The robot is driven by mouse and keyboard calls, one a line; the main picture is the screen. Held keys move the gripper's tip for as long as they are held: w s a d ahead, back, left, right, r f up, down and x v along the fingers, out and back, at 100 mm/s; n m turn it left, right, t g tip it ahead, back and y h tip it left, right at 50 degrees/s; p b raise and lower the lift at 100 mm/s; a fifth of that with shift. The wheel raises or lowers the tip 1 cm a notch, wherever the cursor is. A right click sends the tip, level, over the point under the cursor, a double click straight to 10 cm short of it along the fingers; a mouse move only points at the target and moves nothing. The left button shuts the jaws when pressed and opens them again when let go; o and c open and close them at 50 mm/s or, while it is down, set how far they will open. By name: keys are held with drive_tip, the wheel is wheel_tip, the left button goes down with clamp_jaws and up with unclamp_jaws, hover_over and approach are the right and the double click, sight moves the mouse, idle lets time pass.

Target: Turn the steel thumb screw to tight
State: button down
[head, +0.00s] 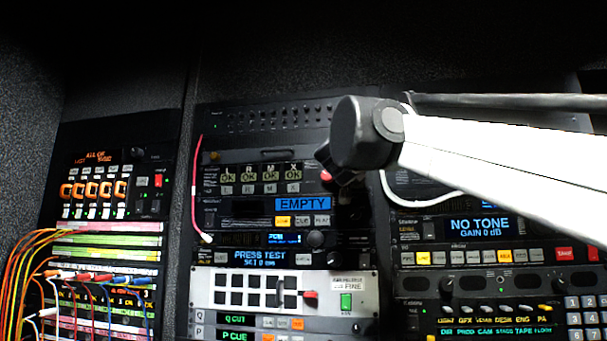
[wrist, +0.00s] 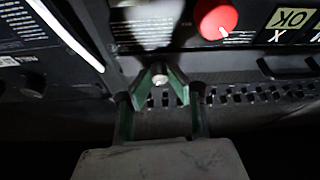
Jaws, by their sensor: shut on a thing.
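In the wrist view the steel thumb screw (wrist: 159,80) shows as a small bright round head at the panel edge. My gripper (wrist: 160,88) has its two green-lined fingers closed around it, one on each side. Only a little of the screw shows between the fingertips, so I cannot tell how far it is turned. In the head view the dark end of my arm hides the screw and the fingertips.
A red knob (wrist: 216,18) is close to the fingers in the wrist view, with a vented strip (wrist: 255,95) beside them. A white cable (wrist: 65,35) runs nearby. In the head view, racks with a patch bay (head: 90,285) and lit displays (head: 302,203) surround the arm.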

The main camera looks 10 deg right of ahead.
drive_tip(key=shift+m+h, duration=0.3)
drive_tip(key=shift+m, duration=0.1)
drive_tip(key=shift+a+r+m+g+p, duration=0.15)
drive_tip(key=shift+m+g+p, duration=1.15)
drive_tip(key=shift+m, duration=4.05)
drive_tip(key=shift+r+m+g+p, duration=0.2)
drive_tip(key=shift+m+g+p, duration=1)
drive_tip(key=shift+m, duration=4.2)
drive_tip(key=shift+a+r+m+g+p, duration=0.15)
drive_tip(key=shift+m+g+p, duration=0.3)
drive_tip(key=shift+m+g, duration=3.3)
drive_tip(key=m+t, duration=0.3)
drive_tip(key=shift+d, duration=0.1)
